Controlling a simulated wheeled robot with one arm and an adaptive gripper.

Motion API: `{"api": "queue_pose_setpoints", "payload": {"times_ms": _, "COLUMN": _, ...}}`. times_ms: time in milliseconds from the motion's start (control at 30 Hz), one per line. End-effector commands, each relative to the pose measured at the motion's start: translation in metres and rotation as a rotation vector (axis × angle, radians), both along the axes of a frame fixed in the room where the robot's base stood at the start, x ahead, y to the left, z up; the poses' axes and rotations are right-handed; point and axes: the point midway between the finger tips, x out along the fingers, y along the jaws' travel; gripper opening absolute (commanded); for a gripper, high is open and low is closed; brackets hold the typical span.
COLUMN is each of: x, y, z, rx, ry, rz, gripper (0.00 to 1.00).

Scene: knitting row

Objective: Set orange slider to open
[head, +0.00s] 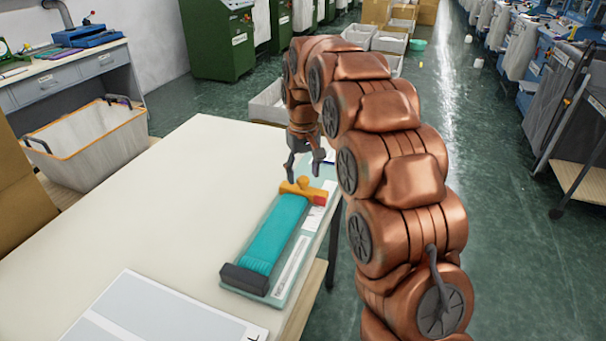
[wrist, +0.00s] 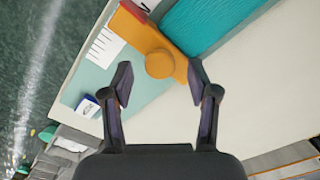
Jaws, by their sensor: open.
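The orange slider (head: 303,190) sits across the far end of a teal ribbed strip (head: 272,238) on a pale green base plate on the table. It has a round knob on top and a red patch at its right end in the head view. The slider also shows in the wrist view (wrist: 160,55), with its knob just beyond and between my fingertips. My gripper (head: 305,172) is open and empty, pointing down just above and behind the slider. I cannot tell whether a finger touches it. A dark block (head: 245,279) closes the strip's near end.
The cream table (head: 170,200) is clear left of the device. A white and grey sheet (head: 160,310) lies at the near edge. A white bin (head: 90,145) with an orange rim stands left. Green cabinets (head: 220,40) are behind.

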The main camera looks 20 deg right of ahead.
Motion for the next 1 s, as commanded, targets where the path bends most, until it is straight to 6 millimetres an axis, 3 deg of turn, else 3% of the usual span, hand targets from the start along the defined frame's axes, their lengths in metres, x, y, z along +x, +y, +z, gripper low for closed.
{"api": "queue_pose_setpoints", "payload": {"times_ms": 200, "x": 0.0003, "y": -0.0001, "z": -0.0115, "rx": 0.000, "ry": -0.002, "rz": 0.000, "gripper": 0.60}}
{"api": "queue_pose_setpoints", "payload": {"times_ms": 500, "x": 0.0001, "y": -0.0001, "z": -0.0131, "rx": 0.000, "ry": -0.002, "rz": 0.000, "gripper": 0.60}}
{"api": "queue_pose_setpoints", "payload": {"times_ms": 1000, "x": 0.0002, "y": 0.0000, "z": -0.0129, "rx": 0.000, "ry": -0.002, "rz": 0.000, "gripper": 0.07}}
